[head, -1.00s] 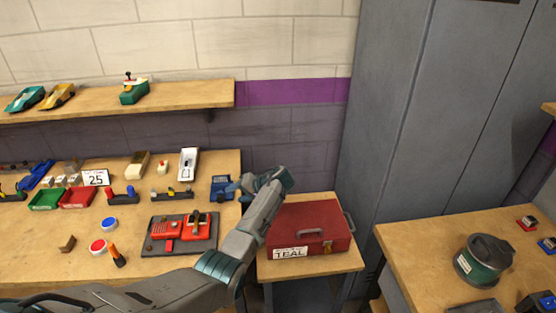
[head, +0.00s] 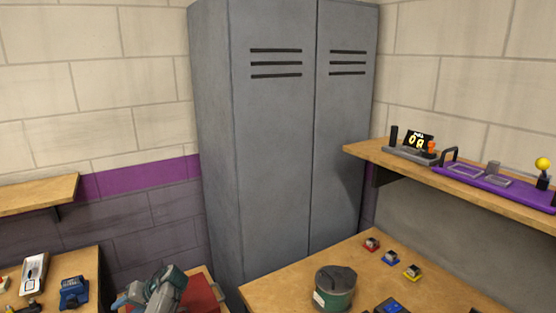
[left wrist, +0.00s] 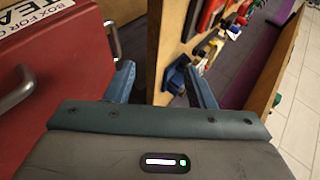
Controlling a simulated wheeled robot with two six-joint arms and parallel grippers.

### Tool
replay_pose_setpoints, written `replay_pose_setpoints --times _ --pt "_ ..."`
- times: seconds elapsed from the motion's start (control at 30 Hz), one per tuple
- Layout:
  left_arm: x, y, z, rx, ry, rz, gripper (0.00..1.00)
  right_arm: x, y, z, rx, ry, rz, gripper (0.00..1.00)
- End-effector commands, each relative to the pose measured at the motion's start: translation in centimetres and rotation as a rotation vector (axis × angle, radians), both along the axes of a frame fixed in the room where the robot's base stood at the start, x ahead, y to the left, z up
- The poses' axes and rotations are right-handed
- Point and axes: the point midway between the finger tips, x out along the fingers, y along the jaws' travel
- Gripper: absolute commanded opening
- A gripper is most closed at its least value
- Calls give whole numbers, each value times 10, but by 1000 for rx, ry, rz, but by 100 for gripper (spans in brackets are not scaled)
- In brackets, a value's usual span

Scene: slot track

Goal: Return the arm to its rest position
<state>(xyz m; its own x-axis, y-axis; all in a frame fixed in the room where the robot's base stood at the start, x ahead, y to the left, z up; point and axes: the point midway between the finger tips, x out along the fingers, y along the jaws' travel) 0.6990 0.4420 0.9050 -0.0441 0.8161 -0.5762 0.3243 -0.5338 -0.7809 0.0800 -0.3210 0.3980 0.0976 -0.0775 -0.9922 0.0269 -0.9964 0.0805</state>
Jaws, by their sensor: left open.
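My left gripper (head: 126,298) shows at the bottom left of the head view, beside the red toolbox (head: 201,294), with its forearm cut off by the lower edge. In the left wrist view my left gripper (left wrist: 160,84) has its two blue fingers apart, with nothing between them. The red toolbox (left wrist: 60,110) with a metal handle and a white label fills the left of that view, close to the left finger.
A blue device (head: 74,291) sits on the left bench. A wooden table edge (left wrist: 172,50) stands upright in the wrist view. Grey lockers (head: 275,140) stand behind.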

Motion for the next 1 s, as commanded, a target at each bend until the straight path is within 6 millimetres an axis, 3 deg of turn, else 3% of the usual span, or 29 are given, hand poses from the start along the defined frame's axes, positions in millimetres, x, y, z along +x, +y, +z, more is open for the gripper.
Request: replay_pose_setpoints --times 0.3,0.57,0.8,1.0 --pt "-33 -9 -32 -71 -10 -25 49 2 19 -1 21 -3 -7 50" --pt "-83 -24 -66 -173 -26 -71 49 3 12 -1 13 -4 -4 50" --pt "-174 -56 -97 -336 -50 -165 49 3 1 0 1 -4 -1 50" --pt "-260 -92 -95 -488 -72 -274 49 3 2 0 2 -4 0 50"
